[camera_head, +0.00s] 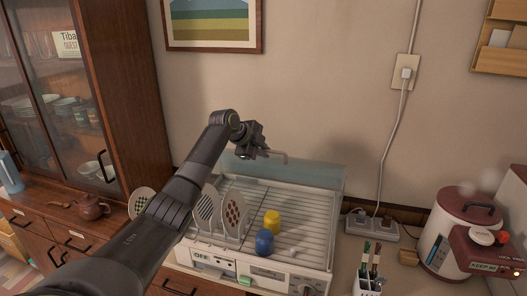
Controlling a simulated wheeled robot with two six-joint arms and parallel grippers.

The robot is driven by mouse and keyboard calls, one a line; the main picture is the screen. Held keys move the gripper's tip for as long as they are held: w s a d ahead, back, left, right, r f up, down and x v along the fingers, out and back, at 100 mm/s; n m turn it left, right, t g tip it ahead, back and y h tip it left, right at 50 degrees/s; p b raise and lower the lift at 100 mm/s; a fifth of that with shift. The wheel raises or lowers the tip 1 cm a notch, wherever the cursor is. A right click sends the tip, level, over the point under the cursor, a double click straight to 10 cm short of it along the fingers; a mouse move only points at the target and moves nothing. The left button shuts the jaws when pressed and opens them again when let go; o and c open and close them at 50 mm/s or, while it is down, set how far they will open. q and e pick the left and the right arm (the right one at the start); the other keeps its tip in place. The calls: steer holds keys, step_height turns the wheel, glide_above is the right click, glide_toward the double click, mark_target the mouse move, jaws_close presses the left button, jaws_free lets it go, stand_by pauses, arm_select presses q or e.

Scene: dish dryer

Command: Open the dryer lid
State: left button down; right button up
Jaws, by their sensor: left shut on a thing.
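The dish dryer (318,254) is a white box with a wire rack, standing on the counter. Its clear bluish lid (318,176) stands raised at the back of the dryer, against the wall side, and the rack is uncovered. My left arm reaches across from the lower left. My left gripper (262,153) is at the top edge of the lid, shut on the lid's handle (281,157). The fingertips are small and partly hidden by the gripper body. My right gripper is not in view.
Plates (207,210), a yellow cup (272,222) and a blue cup (264,242) stand in the rack. A power strip (371,227), a utensil holder (367,287) and a red-lidded rice cooker (455,235) are to the right. A wooden cabinet (125,90) stands left.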

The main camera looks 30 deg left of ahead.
arm_select(q)
steer(key=c, duration=1.5)
jaws_free()
steer(key=shift+s+f, duration=0.1)
steer(key=shift+s, duration=0.05)
steer(key=shift+s+a+r+b, duration=0.1)
steer(key=shift+s+r+b, duration=0.15)
steer(key=shift+r+b, duration=0.05)
steer(key=b+v, duration=0.4)
steer(key=v, duration=1.3)
steer(key=shift+b, duration=0.4)
steer(key=shift+w, duration=0.15)
